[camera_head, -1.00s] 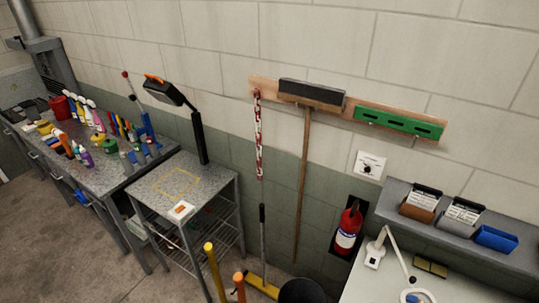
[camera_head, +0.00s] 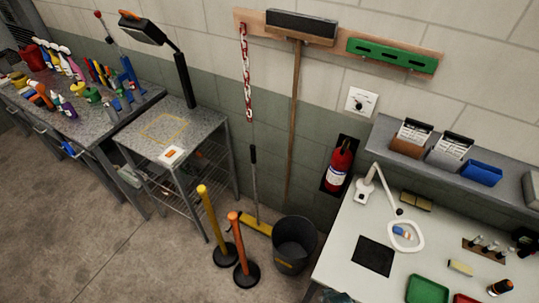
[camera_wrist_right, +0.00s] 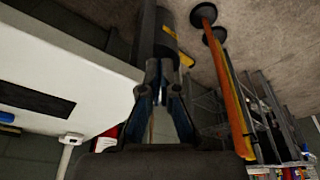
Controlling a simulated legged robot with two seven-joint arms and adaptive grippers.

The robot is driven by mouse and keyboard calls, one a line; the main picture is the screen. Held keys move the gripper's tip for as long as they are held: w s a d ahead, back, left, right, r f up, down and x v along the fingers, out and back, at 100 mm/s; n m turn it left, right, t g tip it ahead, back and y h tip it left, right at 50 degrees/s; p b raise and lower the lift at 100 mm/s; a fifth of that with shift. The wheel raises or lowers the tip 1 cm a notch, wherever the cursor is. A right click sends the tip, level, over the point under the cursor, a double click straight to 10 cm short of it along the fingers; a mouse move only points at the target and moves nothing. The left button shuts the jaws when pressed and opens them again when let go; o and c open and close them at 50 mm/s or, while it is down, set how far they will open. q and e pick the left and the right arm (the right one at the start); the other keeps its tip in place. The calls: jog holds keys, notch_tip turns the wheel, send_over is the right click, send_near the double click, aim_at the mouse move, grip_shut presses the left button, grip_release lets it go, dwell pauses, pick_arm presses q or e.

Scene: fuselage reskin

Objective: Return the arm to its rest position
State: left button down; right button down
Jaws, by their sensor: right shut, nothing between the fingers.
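My right gripper (camera_wrist_right: 160,72) shows in the middle of the right wrist view, its two fingers drawn together at the tips with nothing between them. It is beside the white worktable (camera_wrist_right: 75,55), which fills the left of that view. A dark bucket (camera_wrist_right: 165,38) appears beyond the fingertips. In the head view, a small dark shape sits at the bottom edge near the worktable's left corner; I cannot tell whether it is part of my arm. My left gripper is in neither current view.
In the head view, the bucket (camera_head: 294,245) stands on the floor beside the white table (camera_head: 345,235). An orange post (camera_head: 239,240) and a yellow post (camera_head: 213,220) stand left of it. A fire extinguisher (camera_head: 339,165) hangs on the wall. Floor (camera_head: 120,265) at lower left is clear.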

jog(key=s+f+g+b, duration=0.15)
jog(key=s+f, duration=0.25)
jog(key=f, duration=0.9)
jog(key=s+f+b, duration=0.3)
jog(key=f, duration=1)
jog(key=s+d+f+b, duration=0.2)
jog(key=s+d+f, duration=0.1)
jog(key=s+f, duration=0.9)
jog(key=shift+s+d+f+b, duration=0.2)
jog(key=shift+s+f+b, duration=0.2)
jog(key=shift+s, duration=0.7)
jog(key=shift+g, duration=0.25)
